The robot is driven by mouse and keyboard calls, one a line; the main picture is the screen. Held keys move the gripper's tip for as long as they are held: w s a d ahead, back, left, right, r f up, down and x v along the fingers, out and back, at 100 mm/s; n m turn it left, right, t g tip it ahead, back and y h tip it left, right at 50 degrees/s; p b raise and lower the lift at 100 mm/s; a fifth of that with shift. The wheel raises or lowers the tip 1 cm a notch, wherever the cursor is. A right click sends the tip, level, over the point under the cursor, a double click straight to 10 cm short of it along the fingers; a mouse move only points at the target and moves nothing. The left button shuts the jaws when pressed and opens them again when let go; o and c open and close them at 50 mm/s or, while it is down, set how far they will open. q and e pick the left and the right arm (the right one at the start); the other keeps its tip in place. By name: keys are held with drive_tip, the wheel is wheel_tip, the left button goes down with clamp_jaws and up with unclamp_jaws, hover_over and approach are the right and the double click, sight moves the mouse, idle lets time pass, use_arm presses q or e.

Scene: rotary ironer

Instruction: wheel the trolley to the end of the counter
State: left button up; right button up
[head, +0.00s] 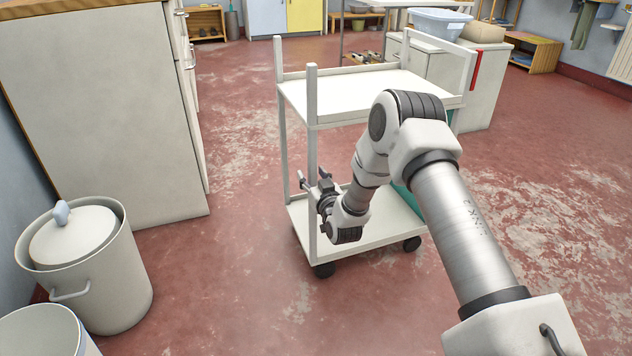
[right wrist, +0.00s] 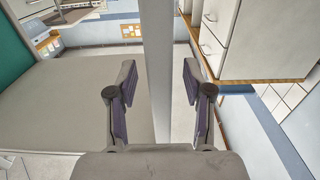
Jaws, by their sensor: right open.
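The white trolley (head: 335,95) stands on the floor in the middle of the head view, with two shelves, corner posts and dark wheels. The counter (head: 110,120), a pale cabinet with a wooden top edge, is at the left, apart from the trolley. My right gripper (head: 314,184) is at the trolley's near left post, above the lower shelf. In the right wrist view the open fingers (right wrist: 158,95) stand on either side of the white post (right wrist: 158,60), with gaps visible on both sides. My left gripper is in neither view.
A lidded bin (head: 105,270) and another container (head: 45,335) stand at the lower left. A teal object (head: 408,198) shows at the lower shelf, partly behind my arm. White cabinets (head: 480,95) stand behind the trolley. Red floor is open between counter and trolley.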

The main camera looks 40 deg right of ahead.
drive_tip(key=v, duration=1.1)
drive_tip(key=shift+s, duration=0.4)
drive_tip(key=shift+a, duration=0.15)
drive_tip(key=s+a+f+n+g+y+p, duration=0.2)
drive_tip(key=s+a+f+g+y+p, duration=0.15)
drive_tip(key=s+a+f+g, duration=0.75)
use_arm(q)
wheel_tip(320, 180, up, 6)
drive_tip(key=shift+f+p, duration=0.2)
drive_tip(key=shift+p, duration=0.85)
use_arm(e)
drive_tip(key=s+a+f+g, duration=0.1)
drive_tip(key=s+f+g, duration=0.1)
drive_tip(key=s, duration=0.5)
drive_tip(key=s+a+f+g, duration=0.2)
drive_tip(key=s+f, duration=0.1)
drive_tip(key=s, duration=0.4)
drive_tip(key=s+a+f+g+y, duration=0.1)
drive_tip(key=s+a+f+g, duration=0.1)
drive_tip(key=s, duration=0.5)
drive_tip(key=shift+s+a+f+n, duration=0.25)
drive_tip(key=shift+s+f+n, duration=0.05)
drive_tip(key=shift+f, duration=0.2)
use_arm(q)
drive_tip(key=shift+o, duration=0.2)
use_arm(e)
drive_tip(key=shift+c, duration=0.4)
